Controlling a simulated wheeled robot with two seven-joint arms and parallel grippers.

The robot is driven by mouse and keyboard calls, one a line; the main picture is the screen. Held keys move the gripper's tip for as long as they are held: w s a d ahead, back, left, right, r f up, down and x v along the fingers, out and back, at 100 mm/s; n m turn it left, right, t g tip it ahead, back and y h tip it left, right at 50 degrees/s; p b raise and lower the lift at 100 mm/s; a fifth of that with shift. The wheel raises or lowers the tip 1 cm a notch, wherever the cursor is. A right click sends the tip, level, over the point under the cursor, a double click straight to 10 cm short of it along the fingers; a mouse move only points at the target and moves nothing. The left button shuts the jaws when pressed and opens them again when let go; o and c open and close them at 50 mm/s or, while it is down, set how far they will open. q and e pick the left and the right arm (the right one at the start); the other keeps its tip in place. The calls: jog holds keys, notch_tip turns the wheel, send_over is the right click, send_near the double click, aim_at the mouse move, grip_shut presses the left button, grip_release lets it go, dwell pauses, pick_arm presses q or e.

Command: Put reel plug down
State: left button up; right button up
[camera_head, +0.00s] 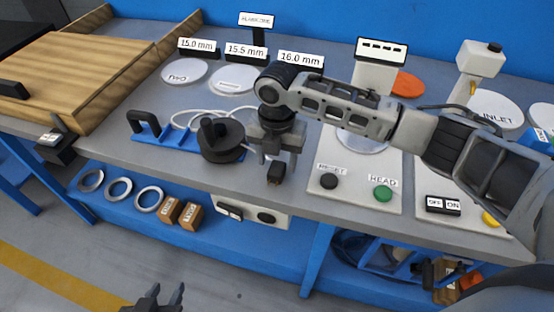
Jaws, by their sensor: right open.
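The reel (221,136) is a dark drum on a blue base with a black handle, standing on the grey bench. White cable loops lie behind it. A small black block that looks like the reel plug (275,173) is at the bench's front part, just below my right gripper. My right gripper (277,158) points down with its fingers apart around or just above the plug. I cannot tell whether the plug rests on the bench. My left gripper (164,294) is at the bottom edge, low in front of the bench, with fingers apart and empty.
A panel with a black and a green button (383,194) is right of the plug. White discs with size signs (246,52) are behind. A wooden board (75,75) is at left. Metal rings (119,189) and a white socket box (252,212) are on the blue lower shelf.

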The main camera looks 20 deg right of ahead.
aim_at(277, 167)
notch_tip(277, 167, up, 12)
dwell(0.3)
dwell(0.3)
jog(key=s+a+f+m+t+y, duration=0.2)
jog(key=s+a+f+m+y, duration=0.3)
jog(key=s+f+m, duration=0.65)
jog(key=s+d+f+m+t+h, duration=0.2)
jog(key=s+d+f+m+h, duration=0.25)
jog(key=s+d+m, duration=1)
jog(key=w+a+f+t+y, duration=0.2)
jog(key=w+a+f+t, duration=0.4)
jog(key=w+a+f, duration=0.1)
jog(key=shift+w+a+m, duration=0.3)
jog(key=shift+w+a, duration=0.25)
jog(key=shift+a, duration=0.15)
